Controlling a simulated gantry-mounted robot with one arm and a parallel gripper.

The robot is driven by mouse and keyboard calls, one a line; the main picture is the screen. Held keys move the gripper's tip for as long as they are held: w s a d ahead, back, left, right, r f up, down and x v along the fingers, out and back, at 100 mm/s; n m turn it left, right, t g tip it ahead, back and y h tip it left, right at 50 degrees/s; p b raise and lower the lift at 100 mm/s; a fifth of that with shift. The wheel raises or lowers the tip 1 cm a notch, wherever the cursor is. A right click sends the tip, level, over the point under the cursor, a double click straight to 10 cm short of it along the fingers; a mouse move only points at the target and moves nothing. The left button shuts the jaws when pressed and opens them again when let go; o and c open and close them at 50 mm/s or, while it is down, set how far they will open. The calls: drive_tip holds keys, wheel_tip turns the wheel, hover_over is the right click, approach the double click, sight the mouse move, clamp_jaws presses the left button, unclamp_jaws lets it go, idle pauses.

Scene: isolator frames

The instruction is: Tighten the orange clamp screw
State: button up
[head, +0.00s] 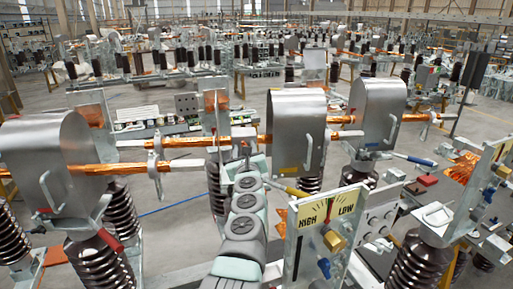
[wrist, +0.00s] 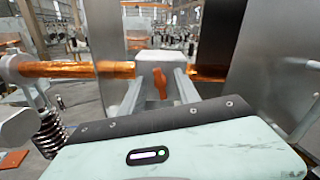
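The orange clamp screw (wrist: 159,84) shows in the middle of the wrist view, on the front of a pale grey clamp block (wrist: 157,57). The block sits in line with an orange copper bar (wrist: 80,69). My gripper (wrist: 158,92) faces the screw, with one finger on each side of it. Gaps show between the screw and both fingers, so the gripper looks open and not closed on it. Whether the fingertips reach past the screw is hard to tell. In the head view my gripper (head: 244,140) is small at the end of my arm, and the screw cannot be made out there.
A large metal hood (head: 297,130) stands just right of my gripper; its wall (wrist: 242,60) fills the wrist view's right side. Another hood (head: 50,170) stands at left. A HIGH/LOW gauge panel (head: 325,225) is right of my arm. A ribbed insulator (wrist: 48,132) stands at lower left.

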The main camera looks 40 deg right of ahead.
drive_tip(key=shift+a, duration=0.1)
drive_tip(key=shift+c, duration=0.2)
clamp_jaws()
idle(0.5)
drive_tip(key=shift+s+d+f+m, duration=0.1)
drive_tip(key=shift+m, duration=2.75)
drive_tip(key=shift+s+d+f+m, duration=0.1)
drive_tip(key=shift+m, duration=3.05)
